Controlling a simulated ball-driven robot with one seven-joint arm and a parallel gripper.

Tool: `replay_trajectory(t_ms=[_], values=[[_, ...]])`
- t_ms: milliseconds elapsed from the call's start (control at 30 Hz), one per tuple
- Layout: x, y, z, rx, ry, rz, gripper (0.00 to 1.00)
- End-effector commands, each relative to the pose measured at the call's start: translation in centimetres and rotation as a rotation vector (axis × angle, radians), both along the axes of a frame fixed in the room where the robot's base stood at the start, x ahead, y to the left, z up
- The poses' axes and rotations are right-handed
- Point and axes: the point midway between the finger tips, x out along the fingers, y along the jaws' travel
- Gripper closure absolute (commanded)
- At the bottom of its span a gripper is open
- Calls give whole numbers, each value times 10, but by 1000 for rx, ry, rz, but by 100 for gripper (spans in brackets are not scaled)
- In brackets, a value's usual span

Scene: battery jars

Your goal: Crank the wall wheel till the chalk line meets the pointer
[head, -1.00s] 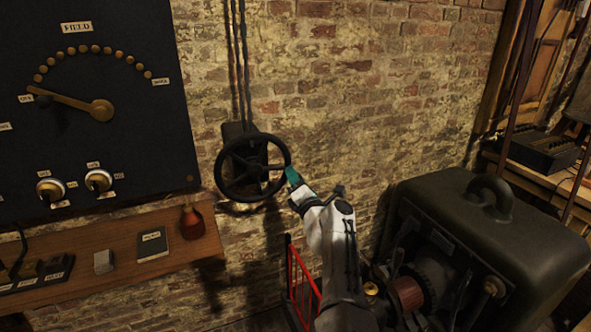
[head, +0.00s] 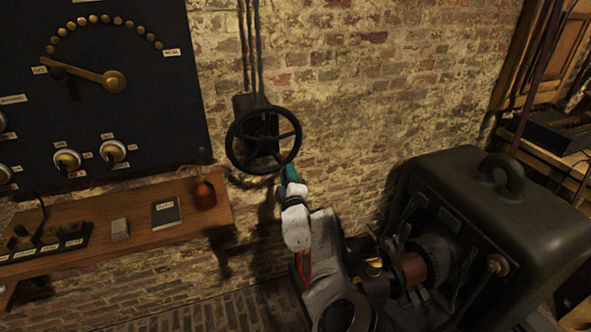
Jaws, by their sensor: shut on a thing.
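The wall wheel (head: 263,140) is a dark spoked handwheel on a bracket on the brick wall, right of the black panel. My gripper (head: 284,173) has teal fingers and is at the wheel's lower right rim. It is shut on the wheel's rim, though the fingertips are small and partly hidden by my arm. I cannot make out the chalk line or the pointer for it in this view.
A black panel (head: 95,130) with a brass lever and knobs hangs at the left. A wooden shelf (head: 90,222) below it holds a dark book, a pale block and a reddish bulb-shaped thing. A bulky dark machine (head: 520,225) stands at the right.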

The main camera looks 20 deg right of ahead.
Motion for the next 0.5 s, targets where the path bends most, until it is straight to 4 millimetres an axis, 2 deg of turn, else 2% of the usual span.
replay_trajectory(t_ms=[200, 500], values=[[0, 20, -8, 180, 5, 4, 100], [0, 37, -11, 335, 4, 5, 100]])
